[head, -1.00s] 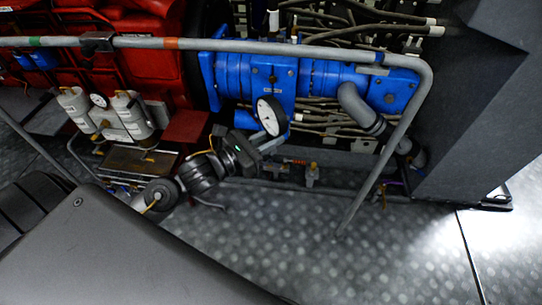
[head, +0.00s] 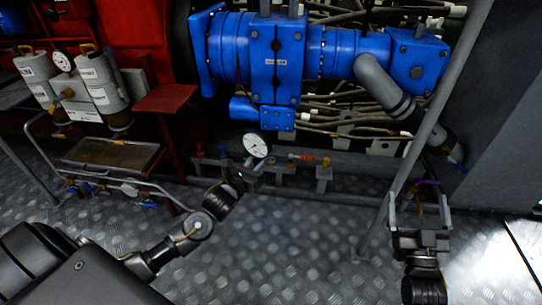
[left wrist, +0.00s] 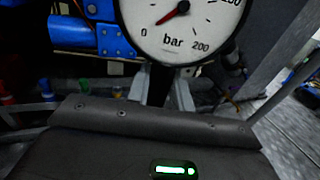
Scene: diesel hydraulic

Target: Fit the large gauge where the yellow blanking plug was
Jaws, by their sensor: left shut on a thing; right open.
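The large gauge (head: 256,146), with a round white face and dark rim, is in front of the low pipework below the blue machine. My left gripper (head: 250,170) is shut on it from below and holds it upright, face towards me. The left wrist view shows its dial (left wrist: 180,25) close up, marked "bar", with a red needle; its top is cut off. My right gripper (head: 419,208) is open and empty at the right, above the floor. I cannot make out a yellow blanking plug or the empty port.
The low pipe carries fittings, including an orange one (head: 308,158) right of the gauge. A slanting grey rail (head: 405,170) stands beside my right gripper. White canisters (head: 103,85) with a smaller gauge (head: 62,62) are at the left. The chequered floor (head: 290,240) between my grippers is clear.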

